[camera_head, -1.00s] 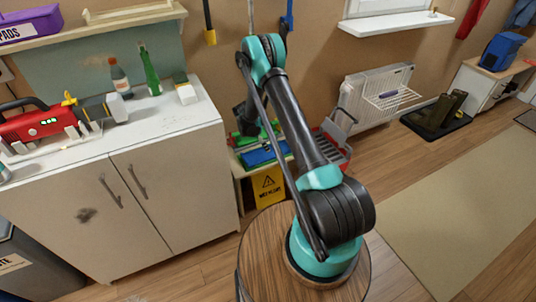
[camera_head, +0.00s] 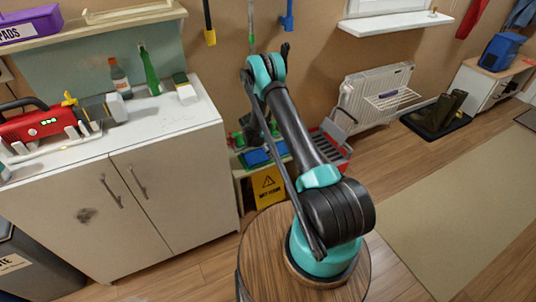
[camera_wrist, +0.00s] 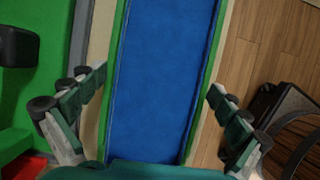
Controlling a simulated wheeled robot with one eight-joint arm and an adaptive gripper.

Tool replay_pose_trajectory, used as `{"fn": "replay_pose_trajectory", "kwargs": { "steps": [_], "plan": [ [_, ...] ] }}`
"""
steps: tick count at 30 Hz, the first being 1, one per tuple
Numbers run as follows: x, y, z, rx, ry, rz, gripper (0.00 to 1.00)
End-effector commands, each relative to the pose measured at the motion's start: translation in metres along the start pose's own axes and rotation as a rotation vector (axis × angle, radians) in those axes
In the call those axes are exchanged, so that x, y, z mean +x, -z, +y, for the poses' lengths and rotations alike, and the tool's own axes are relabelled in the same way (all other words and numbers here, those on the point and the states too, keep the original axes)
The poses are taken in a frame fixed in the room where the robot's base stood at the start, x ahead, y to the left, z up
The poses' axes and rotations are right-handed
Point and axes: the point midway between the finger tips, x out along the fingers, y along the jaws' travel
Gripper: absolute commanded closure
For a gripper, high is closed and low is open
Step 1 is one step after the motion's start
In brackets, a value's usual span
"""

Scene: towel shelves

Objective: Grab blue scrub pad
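A flat, long blue scrub pad (camera_wrist: 160,85) with green along its long edges fills the middle of the wrist view. In the head view a blue patch that looks like it (camera_head: 254,158) shows low by the wall, partly hidden by my arm. My gripper (camera_wrist: 158,84) is open, with one finger on each side of the pad and nothing between them in its grip. I cannot tell how far above the pad the fingertips are. The gripper is mostly hidden behind my arm in the head view.
A green object (camera_wrist: 45,60) lies left of the pad, with a red piece below it. A yellow wet-floor sign (camera_head: 268,187) and a red-and-grey bucket (camera_head: 331,145) stand close by. A white cabinet (camera_head: 165,190) is at left.

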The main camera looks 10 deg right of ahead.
Motion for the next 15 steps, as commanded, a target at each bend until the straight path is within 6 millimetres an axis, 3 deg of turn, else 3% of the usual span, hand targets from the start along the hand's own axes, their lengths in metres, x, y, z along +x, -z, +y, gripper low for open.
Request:
{"fn": "replay_pose_trajectory", "kwargs": {
  "steps": [1, 8, 15],
  "plan": [
    [-0.0001, 0.0000, 0.0000, 0.000, 0.000, 0.000, 0.06],
    [-0.0002, -0.0001, 0.0000, 0.000, 0.000, 0.000, 0.35],
    [-0.0006, -0.0003, 0.0001, 0.000, 0.000, 0.000, 0.36]
  ]
}}
